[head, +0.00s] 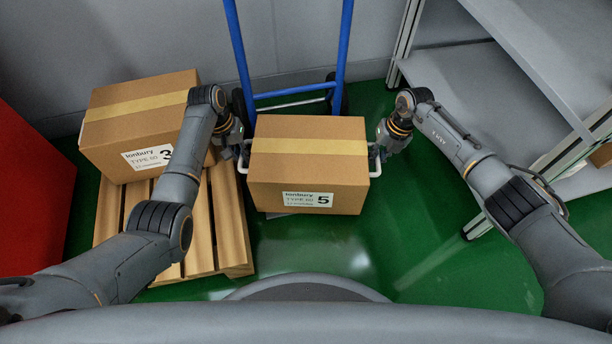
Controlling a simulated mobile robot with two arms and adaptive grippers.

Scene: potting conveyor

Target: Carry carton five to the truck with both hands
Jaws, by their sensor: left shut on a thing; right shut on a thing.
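Carton five (285,190) is a brown box with a strip of yellow tape and a label reading 5. It is level between my two grippers in the head view. My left gripper (243,154) is shut at the carton's left side, on its white handle. My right gripper (376,155) is shut at its right side, on the white handle there. The blue hand truck (238,45) stands upright right behind the carton. The carton hides the truck's lower part, so I cannot tell whether the carton touches its plate.
Carton three (110,140) sits on a wooden pallet (232,225) at the left. A red block (30,190) stands at the far left. A grey shelf unit (480,85) stands at the right. Green floor (420,225) is clear between carton five and the shelf.

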